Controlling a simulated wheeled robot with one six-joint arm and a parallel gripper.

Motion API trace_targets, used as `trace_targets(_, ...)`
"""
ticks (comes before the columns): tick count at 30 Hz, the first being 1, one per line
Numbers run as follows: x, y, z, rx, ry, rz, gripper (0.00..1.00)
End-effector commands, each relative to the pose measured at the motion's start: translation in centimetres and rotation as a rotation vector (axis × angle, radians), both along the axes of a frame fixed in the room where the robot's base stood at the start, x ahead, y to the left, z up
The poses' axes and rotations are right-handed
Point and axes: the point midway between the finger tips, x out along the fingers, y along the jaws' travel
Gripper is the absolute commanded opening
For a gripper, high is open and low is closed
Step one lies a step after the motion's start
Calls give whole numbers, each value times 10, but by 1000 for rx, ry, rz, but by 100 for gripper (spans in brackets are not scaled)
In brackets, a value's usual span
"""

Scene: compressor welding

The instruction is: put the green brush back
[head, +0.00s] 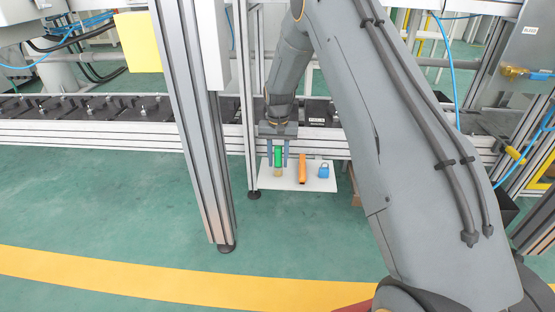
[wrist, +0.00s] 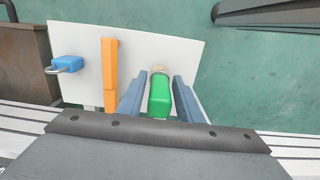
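The green brush (head: 278,157) has a green handle and a pale tan end. It is over or on the white board (head: 328,183), with the tan end toward the board's front edge; I cannot tell if it touches the board. My gripper (head: 278,165) points down around the brush. In the wrist view, the brush (wrist: 159,98) is between the two fingers of my gripper (wrist: 160,78), with a narrow gap showing on each side. The fingers look open and not closed on it.
An orange bar-shaped tool (head: 303,169) and a blue padlock (head: 323,171) are on the board to the right of the brush. A metal post (head: 195,130) stands to the left. The conveyor line (head: 90,135) runs behind.

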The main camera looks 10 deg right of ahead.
Motion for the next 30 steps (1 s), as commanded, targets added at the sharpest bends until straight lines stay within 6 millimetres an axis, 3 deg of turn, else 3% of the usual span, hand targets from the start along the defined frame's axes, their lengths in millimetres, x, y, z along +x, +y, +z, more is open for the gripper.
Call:
trace_targets(13,0,0,8,0,0,0,40)
trace_targets(30,-1,0,110,0,0,0,40)
